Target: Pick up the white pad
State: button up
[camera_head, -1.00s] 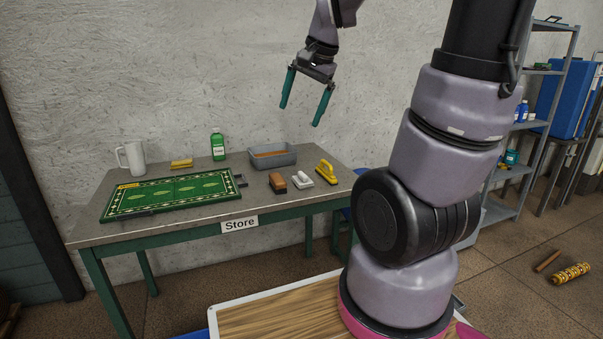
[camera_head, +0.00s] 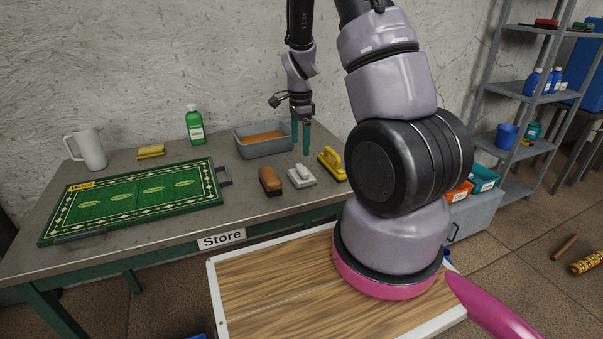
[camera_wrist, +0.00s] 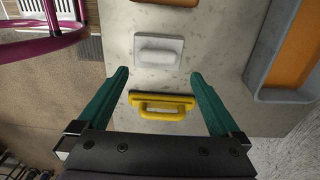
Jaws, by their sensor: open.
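The white pad (camera_head: 302,177) lies on the grey table between a brown brush and a yellow-handled tool, with a light handle on top. In the wrist view the white pad (camera_wrist: 158,54) is beyond the fingertips, with its raised grip showing. My gripper (camera_head: 300,137) points down above the table's back right part, behind the pad in the head view. In the wrist view my gripper (camera_wrist: 158,75) is open and empty. The yellow tool (camera_wrist: 161,106) appears between its fingers, below them.
The brown brush (camera_head: 270,181) and yellow tool (camera_head: 332,164) flank the pad closely. A grey tub (camera_head: 264,148) with orange contents stands behind. A green rug on a board (camera_head: 135,200), a green bottle (camera_head: 194,125), a yellow sponge (camera_head: 151,151) and a white mug (camera_head: 89,149) are farther left.

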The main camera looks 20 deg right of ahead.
aim_at(302, 168)
notch_tip(302, 168, down, 4)
jog(key=shift+r, duration=0.2)
jog(key=shift+s+d+f, duration=0.1)
jog(key=shift+d+f, duration=0.05)
jog(key=shift+f, duration=1.2)
jog(key=shift+s+d+f, duration=0.1)
jog(key=shift+f, duration=1.25)
jog(key=c, duration=1.1)
